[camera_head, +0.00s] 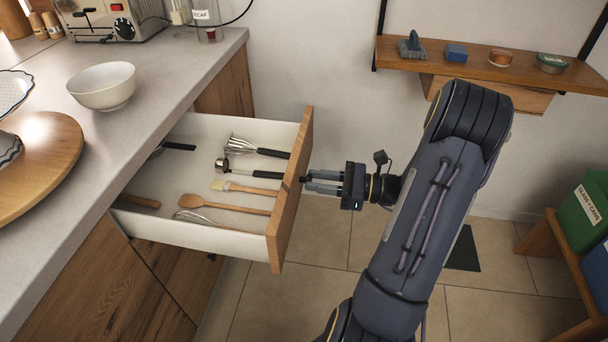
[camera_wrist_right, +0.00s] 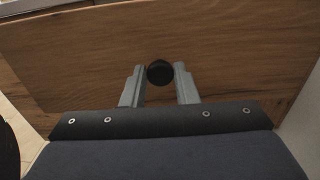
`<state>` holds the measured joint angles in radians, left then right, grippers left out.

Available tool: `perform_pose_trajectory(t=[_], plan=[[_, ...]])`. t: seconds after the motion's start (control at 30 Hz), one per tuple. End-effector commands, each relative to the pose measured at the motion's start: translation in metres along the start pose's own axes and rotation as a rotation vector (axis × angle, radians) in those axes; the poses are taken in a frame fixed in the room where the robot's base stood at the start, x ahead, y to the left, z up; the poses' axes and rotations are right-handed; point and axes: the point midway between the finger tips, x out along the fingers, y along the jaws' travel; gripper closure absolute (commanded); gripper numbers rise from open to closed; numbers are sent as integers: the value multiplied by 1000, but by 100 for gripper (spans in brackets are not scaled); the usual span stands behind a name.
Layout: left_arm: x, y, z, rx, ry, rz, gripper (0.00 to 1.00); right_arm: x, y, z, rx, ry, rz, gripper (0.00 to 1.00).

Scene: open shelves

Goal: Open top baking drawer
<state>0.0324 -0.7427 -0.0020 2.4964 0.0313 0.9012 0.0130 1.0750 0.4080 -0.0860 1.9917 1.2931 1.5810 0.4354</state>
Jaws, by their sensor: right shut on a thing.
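The top drawer (camera_head: 290,195) under the counter is pulled well out. It has a wooden front and white inner walls. My right gripper (camera_head: 308,181) is at the outer face of the drawer front. In the right wrist view its fingers (camera_wrist_right: 160,82) stand either side of a round dark knob (camera_wrist_right: 160,73) and are shut on it. The drawer front (camera_wrist_right: 215,60) fills most of that view. My left gripper is not in view.
A white bowl (camera_head: 102,86), a wooden round board (camera_head: 45,150) and a toaster (camera_head: 108,18) stand on the counter (camera_head: 160,75). A wooden wall shelf (camera_head: 480,62) holds small items at upper right. A green bin (camera_head: 583,215) stands at right. Tiled floor (camera_head: 320,240) shows below the drawer.

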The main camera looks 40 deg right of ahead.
Motion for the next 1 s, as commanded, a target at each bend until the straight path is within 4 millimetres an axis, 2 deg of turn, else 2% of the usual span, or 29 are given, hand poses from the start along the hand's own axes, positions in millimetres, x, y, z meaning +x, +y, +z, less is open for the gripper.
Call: perform_pose_trajectory(t=[0.2, 0.57, 0.6, 0.7, 1.0], plan=[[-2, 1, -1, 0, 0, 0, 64, -7, 1, -1, 0, 1, 3, 100], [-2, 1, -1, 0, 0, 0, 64, -7, 1, -1, 0, 2, 2, 100], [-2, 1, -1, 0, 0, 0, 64, -7, 1, -1, 1, 2, 2, 68], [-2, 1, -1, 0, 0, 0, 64, -7, 0, -1, 0, 1, 2, 55], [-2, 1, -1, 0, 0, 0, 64, -8, 0, 0, 0, 1, 0, 53]])
